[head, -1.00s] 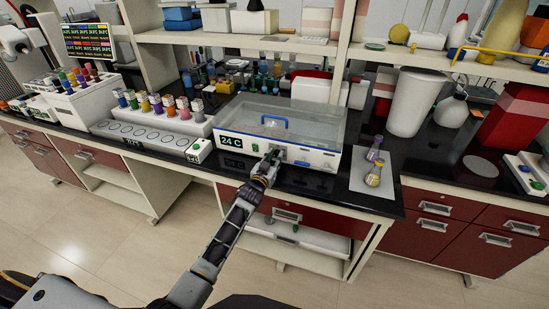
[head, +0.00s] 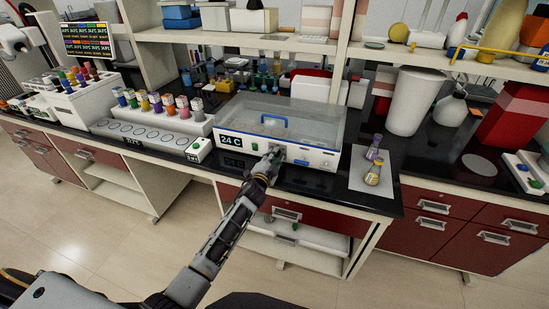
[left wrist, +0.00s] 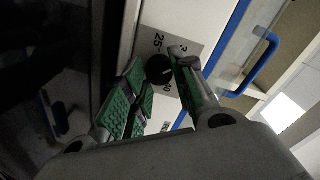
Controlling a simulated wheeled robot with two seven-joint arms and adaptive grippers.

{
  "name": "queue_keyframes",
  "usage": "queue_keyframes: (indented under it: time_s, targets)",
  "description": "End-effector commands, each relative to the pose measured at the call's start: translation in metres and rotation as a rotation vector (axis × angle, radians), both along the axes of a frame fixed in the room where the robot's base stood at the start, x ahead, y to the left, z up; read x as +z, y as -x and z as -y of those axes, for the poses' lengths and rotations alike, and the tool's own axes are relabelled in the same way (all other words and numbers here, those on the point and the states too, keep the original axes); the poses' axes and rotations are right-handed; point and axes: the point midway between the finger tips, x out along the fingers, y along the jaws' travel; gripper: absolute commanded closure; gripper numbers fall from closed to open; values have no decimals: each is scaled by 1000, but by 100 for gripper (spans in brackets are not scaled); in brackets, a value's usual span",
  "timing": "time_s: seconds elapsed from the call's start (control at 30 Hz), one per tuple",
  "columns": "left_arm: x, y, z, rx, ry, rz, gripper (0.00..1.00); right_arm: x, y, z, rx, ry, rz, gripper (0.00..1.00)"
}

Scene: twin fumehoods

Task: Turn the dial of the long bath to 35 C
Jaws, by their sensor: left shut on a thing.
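The long bath (head: 316,157) is a white box with a clear lid and a blue handle (head: 275,123), on the black bench. Its display (head: 231,141) reads 24 C. My left gripper (head: 274,154) is at the bath's front panel, right of the display. In the left wrist view, the black round dial (left wrist: 159,68) sits between the green-padded fingers of the gripper (left wrist: 160,85), which is shut on it. A grey scale plate with numbers, 25 among them, shows behind the dial. The dial's pointer cannot be made out. My right gripper is not in view.
A rack of colour-capped bottles (head: 162,118) and a small white box with a display (head: 199,150) stand left of the bath. Two flasks (head: 372,174) stand on a white mat to its right. Shelves rise behind.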

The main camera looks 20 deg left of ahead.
Motion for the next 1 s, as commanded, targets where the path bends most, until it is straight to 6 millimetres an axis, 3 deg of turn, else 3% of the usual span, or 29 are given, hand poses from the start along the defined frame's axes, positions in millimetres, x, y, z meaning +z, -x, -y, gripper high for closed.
queue_keyframes:
  time_s: [0.6,1.0]
  targets:
    - [-2,0,1,-1,-567,19,98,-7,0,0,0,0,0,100]
    - [-2,0,2,-2,-761,25,98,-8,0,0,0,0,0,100]
